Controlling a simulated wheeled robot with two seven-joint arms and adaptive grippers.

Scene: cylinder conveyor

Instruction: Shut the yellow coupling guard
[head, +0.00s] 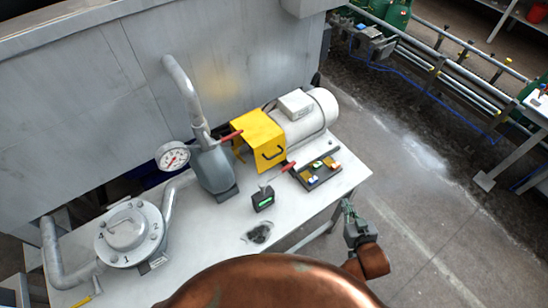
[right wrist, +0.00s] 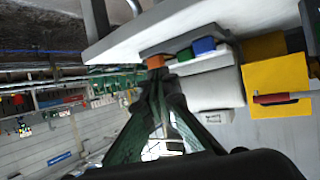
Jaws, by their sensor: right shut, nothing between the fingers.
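The yellow coupling guard (head: 259,128) sits on the table between the grey pump (head: 214,168) and the pale motor (head: 308,115). A black handle (head: 273,155) is on its front face. I cannot tell for sure whether the guard is fully down. In the right wrist view the guard (right wrist: 278,85) is at the right, beside a red lever (right wrist: 274,98). My right gripper (head: 347,204) is shut and empty off the table's right front edge, apart from the guard. In the right wrist view its fingertips (right wrist: 157,72) come together. My left gripper is not in view.
A dark tray (head: 319,180) with small coloured parts lies between the guard and my right gripper. A black device with a green display (head: 263,198) stands in front of the guard. A gauge (head: 172,156) and a round flanged lid (head: 128,232) are at the left.

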